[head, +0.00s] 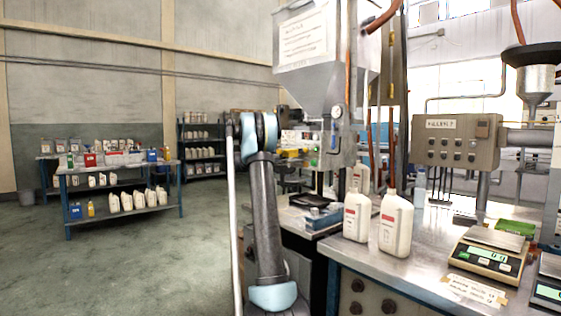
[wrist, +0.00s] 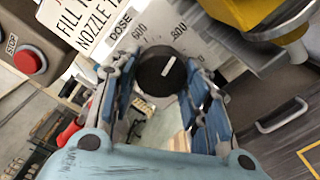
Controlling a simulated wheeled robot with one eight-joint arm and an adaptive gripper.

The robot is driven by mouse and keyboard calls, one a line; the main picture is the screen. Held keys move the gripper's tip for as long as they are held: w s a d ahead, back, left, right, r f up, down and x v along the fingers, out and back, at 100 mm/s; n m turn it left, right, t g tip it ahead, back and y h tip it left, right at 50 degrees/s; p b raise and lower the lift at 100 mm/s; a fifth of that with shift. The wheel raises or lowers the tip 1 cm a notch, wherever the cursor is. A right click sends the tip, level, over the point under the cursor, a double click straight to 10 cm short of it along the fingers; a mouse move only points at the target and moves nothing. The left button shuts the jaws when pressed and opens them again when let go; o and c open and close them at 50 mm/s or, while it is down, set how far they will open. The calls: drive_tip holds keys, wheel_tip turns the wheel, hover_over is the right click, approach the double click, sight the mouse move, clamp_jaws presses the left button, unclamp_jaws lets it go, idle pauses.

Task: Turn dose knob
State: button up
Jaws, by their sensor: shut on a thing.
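The dose knob (wrist: 161,72) is a round black knob with a white pointer line, on a pale panel in the wrist view. The panel carries the word DOSE and a scale with 600 and 800 marked. My gripper (wrist: 160,82) is shut on the knob, with one blue-padded finger on each side of it. The pointer line slants up and to the right in the picture. In the head view my arm reaches up to the filling machine (head: 327,85), and the knob is hidden or too small to make out there.
A red stop button (wrist: 30,60) sits left of the knob. A yellow part with a metal nozzle (wrist: 270,22) is close at upper right. White bottles (head: 356,217) and a scale (head: 490,254) stand on the steel bench. Open floor lies to the left.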

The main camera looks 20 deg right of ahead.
drive_tip(key=o, duration=1.1)
drive_tip(key=shift+a, duration=0.1)
drive_tip(key=v, duration=1.2)
drive_tip(key=shift+w+f, duration=0.1)
